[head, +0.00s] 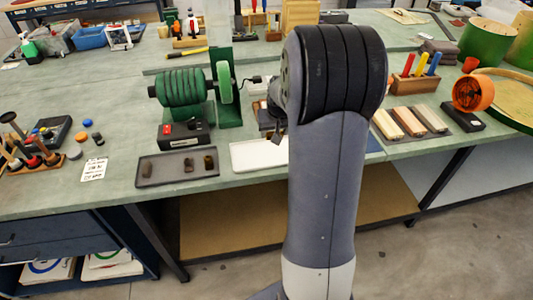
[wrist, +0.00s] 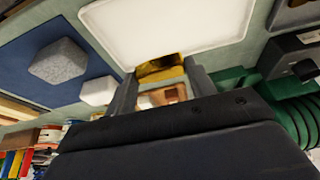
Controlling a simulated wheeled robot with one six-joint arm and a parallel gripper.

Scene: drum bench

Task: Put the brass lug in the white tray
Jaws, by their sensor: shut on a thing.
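In the wrist view the brass lug (wrist: 160,66) is a shiny gold-coloured block between the two fingertips of my gripper (wrist: 161,80), which is shut on it. Beyond it lies the white tray (wrist: 165,24), with its bare flat floor showing. In this view the lug overlaps the tray's near edge; its height over the tray is hard to tell. In the head view the white tray (head: 258,155) lies near the bench's front edge, partly hidden by my arm. My gripper (head: 278,137) shows only in part there, above the tray; the lug cannot be made out.
A dark tray (head: 150,181) with small dark pieces lies left of the white tray. A green drum machine (head: 182,87) stands behind. In the wrist view a grey block (wrist: 60,62) and a white block (wrist: 98,91) lie beside the white tray, the grey one on a blue mat (wrist: 25,57).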

